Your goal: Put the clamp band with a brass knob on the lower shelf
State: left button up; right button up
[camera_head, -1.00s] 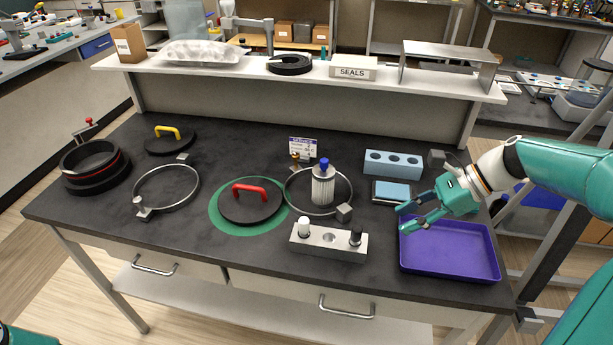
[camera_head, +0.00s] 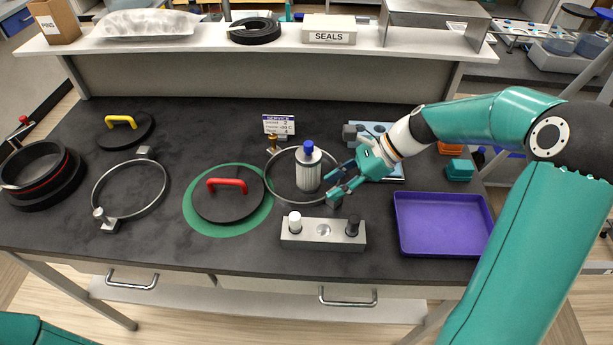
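The clamp band with a brass knob (camera_head: 270,190) lies flat on the dark bench top, right of the middle. Its brass knob (camera_head: 272,143) stands at the back left of the ring. A white filter cartridge with a blue cap (camera_head: 308,172) stands upright inside the ring. My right gripper (camera_head: 331,187) is open and empty, its fingers at the ring's right side, partly hiding the ring and its grey block. I cannot tell if they touch it. The lower shelf (camera_head: 270,308) is the pale board under the drawers. My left gripper is out of view.
A second clamp band (camera_head: 93,190) with a silvery knob lies left. A red-handled lid (camera_head: 228,205) rests on a green disc. A metal block with two posts (camera_head: 322,240) stands in front of the ring. A purple tray (camera_head: 440,248) is at right.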

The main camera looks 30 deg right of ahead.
aim_at(302, 206)
jog(key=x, duration=0.7)
jog(key=shift+a, duration=0.1)
grip_shut()
